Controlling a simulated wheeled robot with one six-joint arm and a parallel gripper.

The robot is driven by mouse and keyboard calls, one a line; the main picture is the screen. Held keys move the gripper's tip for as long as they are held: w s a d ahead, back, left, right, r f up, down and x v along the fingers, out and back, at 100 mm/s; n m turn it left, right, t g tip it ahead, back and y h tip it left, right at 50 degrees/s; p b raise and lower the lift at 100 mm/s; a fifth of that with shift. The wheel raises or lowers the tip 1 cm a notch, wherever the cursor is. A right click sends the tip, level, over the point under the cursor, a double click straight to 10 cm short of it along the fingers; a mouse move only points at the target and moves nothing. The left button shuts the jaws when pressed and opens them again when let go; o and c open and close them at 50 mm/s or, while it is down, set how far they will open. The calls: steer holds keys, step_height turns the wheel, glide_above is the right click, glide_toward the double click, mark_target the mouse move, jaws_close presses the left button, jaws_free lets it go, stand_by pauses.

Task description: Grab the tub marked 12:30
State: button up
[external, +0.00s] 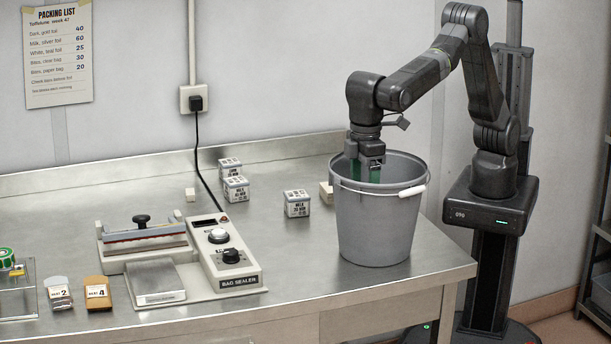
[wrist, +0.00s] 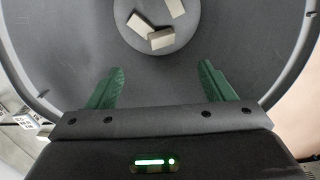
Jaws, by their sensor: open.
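Three small pale tubs with dark printed labels stand on the steel bench in the external view: a rear one (external: 230,167), one just in front of it (external: 236,190), and one further right (external: 297,204). Their print is too small to tell which is marked 12:30. My gripper (external: 364,173) is open, its green fingers pointing down into the mouth of a grey bucket (external: 374,225), to the right of the tubs. In the wrist view, nothing is between the fingers (wrist: 161,72). Part of a labelled tub (wrist: 27,121) shows at the left edge.
Several pale blocks (wrist: 160,38) lie on the bucket floor. Another pale block (external: 326,192) is partly hidden behind the bucket. A bag sealer (external: 228,262) and two small bags (external: 97,292) stand at the left. The bench between sealer and bucket is mostly clear.

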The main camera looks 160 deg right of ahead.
step_height(320, 180, up, 11)
steer(key=n+t+h+b, duration=0.2)
steer(key=t+h+b, duration=0.1)
steer(key=t+b, duration=0.15)
glide_above(238, 180)
steer(key=s+a, duration=0.3)
steer(key=s, duration=0.2)
steer(key=shift+t, duration=0.25)
steer(key=w+f, duration=0.1)
steer(key=f, duration=0.5)
steer(key=w+d+f+p, duration=0.1)
steer(key=f, duration=0.6)
steer(key=w+d+f, duration=0.1)
steer(key=f, duration=0.6)
steer(key=shift+w+d+f+p, duration=0.1)
steer(key=shift+w+p, duration=0.05)
steer(key=shift+p, duration=0.15)
steer(key=shift+p+x, duration=0.9)
steer(key=shift+x, duration=2.25)
